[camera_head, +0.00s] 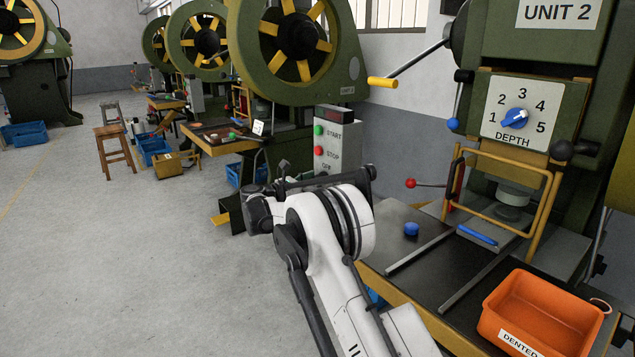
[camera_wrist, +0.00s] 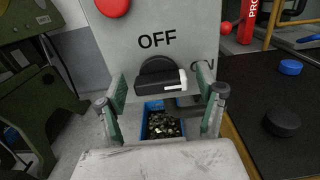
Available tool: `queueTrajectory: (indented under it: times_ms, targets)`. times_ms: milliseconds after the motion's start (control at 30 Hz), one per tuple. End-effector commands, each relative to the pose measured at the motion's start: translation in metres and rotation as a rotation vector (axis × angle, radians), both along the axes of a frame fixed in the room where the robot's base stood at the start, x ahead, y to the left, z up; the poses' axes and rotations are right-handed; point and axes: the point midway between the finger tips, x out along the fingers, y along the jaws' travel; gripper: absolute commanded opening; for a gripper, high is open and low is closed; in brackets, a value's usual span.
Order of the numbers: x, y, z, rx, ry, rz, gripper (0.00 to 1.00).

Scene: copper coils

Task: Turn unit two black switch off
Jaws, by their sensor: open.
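The black switch (camera_wrist: 158,84) is a rotary knob on the grey control box (camera_wrist: 170,22). Its white pointer mark faces right, toward a label ending in N that a finger partly covers. The word OFF (camera_wrist: 158,40) is printed above the knob. My gripper (camera_wrist: 162,92) is open, with one finger on each side of the knob and visible gaps between them. In the head view, the control box (camera_head: 345,125) shows START, STOP and part of OFF; my wrist hides the switch there.
A red stop button (camera_wrist: 113,6) sits above OFF in the wrist view. A blue bin (camera_wrist: 150,106) with dark pieces is below the box. A black table (camera_head: 440,255) with an orange bin (camera_head: 545,310) lies to the right. A red-knobbed lever (camera_head: 411,183) stands near its back edge.

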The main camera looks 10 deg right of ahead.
Motion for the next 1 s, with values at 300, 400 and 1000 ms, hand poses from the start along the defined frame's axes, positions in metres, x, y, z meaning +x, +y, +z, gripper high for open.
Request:
queueTrajectory:
  times_ms: [300, 400, 1000]
  targets:
    - [-0.0002, 0.0004, 0.0000, 0.000, 0.000, 0.000, 0.36]
    - [-0.0002, 0.0005, 0.0000, 0.000, 0.000, 0.000, 0.23]
    - [0.0008, 0.0011, 0.0010, -0.097, 0.203, 0.000, 0.23]
